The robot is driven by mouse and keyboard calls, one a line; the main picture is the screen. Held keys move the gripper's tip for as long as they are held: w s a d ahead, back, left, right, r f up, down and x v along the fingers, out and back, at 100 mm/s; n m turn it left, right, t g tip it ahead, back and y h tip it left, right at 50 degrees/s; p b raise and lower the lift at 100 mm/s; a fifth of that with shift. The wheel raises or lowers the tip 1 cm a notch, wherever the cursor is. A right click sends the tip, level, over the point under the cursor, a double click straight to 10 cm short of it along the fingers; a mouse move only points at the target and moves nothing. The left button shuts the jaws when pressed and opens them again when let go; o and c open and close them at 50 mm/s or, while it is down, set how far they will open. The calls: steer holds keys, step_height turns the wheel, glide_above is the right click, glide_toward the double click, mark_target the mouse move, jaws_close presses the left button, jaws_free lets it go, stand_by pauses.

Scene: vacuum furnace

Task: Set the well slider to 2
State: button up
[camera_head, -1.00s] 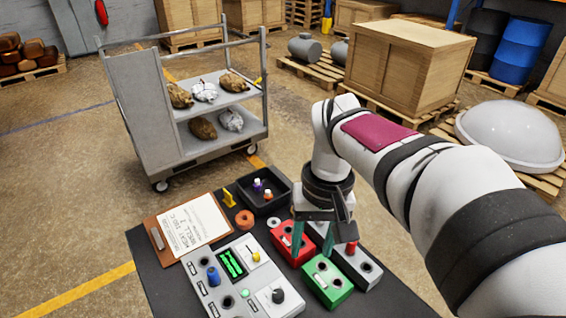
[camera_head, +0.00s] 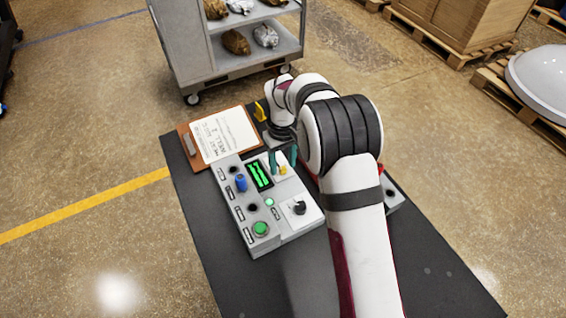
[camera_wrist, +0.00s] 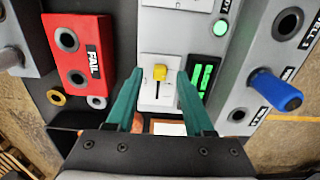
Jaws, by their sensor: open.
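The well slider has a yellow knob (camera_wrist: 159,73) on a white plate with a dark slot; it also shows in the head view (camera_head: 283,170). In the wrist view the knob lies at one end of the visible slot. My gripper (camera_wrist: 155,90) is open, with one teal finger on each side of the slider plate and the knob between them. I cannot tell whether the fingertips are level with the knob. In the head view my gripper (camera_head: 282,160) is over the top of the grey control panel (camera_head: 230,208). The slider's scale marks are too small to read.
A green-lit screen (camera_head: 260,175), blue knob (camera_head: 241,182), black dial (camera_head: 299,207) and green button (camera_head: 261,228) sit close by on the panel. A red FAIL box (camera_wrist: 80,60) stands beside it. A clipboard (camera_head: 224,135) lies behind. The table front is clear.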

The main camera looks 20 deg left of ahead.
steer(key=shift+f, duration=0.45)
jaws_close()
stand_by(1.1)
